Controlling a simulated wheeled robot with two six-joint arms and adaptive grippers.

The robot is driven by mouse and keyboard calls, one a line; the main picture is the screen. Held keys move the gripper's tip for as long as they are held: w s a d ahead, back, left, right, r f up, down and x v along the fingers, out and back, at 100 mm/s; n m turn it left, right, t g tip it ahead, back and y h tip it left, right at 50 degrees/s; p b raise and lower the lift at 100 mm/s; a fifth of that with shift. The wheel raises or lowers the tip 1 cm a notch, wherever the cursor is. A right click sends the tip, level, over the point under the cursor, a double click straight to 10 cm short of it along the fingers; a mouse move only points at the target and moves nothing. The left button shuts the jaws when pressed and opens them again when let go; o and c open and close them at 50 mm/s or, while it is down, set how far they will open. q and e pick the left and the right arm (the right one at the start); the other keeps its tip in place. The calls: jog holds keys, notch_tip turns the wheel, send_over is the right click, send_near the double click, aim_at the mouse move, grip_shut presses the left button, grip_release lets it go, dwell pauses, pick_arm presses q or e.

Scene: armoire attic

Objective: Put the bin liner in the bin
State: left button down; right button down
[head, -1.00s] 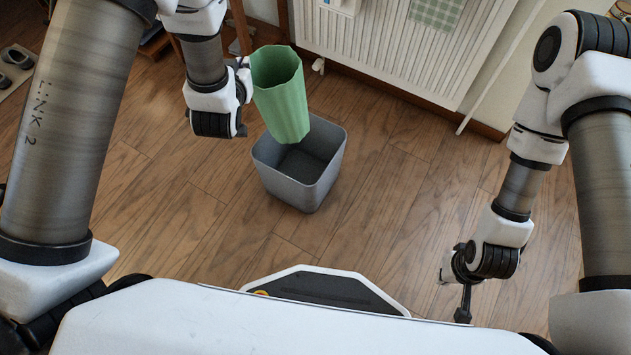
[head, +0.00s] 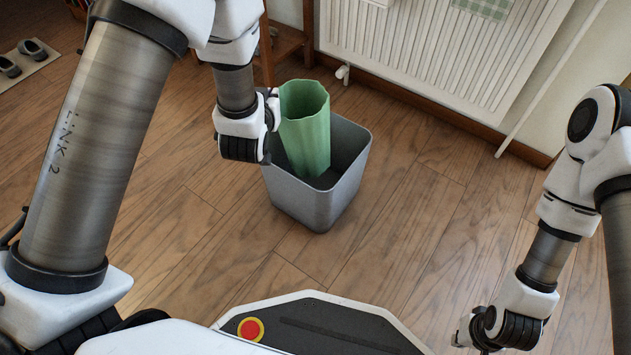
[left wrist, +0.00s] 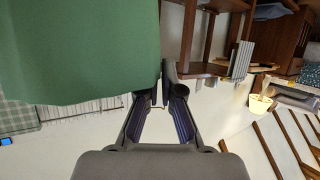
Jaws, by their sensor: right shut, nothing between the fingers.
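The green bin liner (head: 303,130), an open-topped ribbed sleeve, stands roughly upright with its lower part inside the grey bin (head: 325,210). Its upper part rises above the bin's rim, towards the left side. I cannot tell whether its bottom touches the bin floor. My left gripper (head: 272,105) is at the liner's upper left edge, shut on it. In the left wrist view the liner (left wrist: 80,50) fills the upper left, its edge at the fingertips (left wrist: 160,95). My right gripper (head: 462,335) is shut and empty, low at the right, well away from the bin.
A white radiator (head: 420,50) stands against the wall behind the bin, with a pipe (head: 550,80) to its right. Wooden furniture (head: 285,45) is behind my left gripper. Slippers (head: 30,48) lie on a mat at the far left. Wooden floor is clear around the bin.

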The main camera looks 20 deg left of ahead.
pick_arm(q)
jog(key=shift+f, duration=0.55)
jog(key=shift+r, duration=0.1)
pick_arm(e)
jog(key=shift+w+f, duration=0.2)
jog(key=shift+f, duration=0.3)
pick_arm(q)
jog(key=c, duration=1.2)
grip_release()
jog(key=shift+c, duration=0.2)
jog(key=v, duration=0.7)
jog(key=shift+s, duration=0.25)
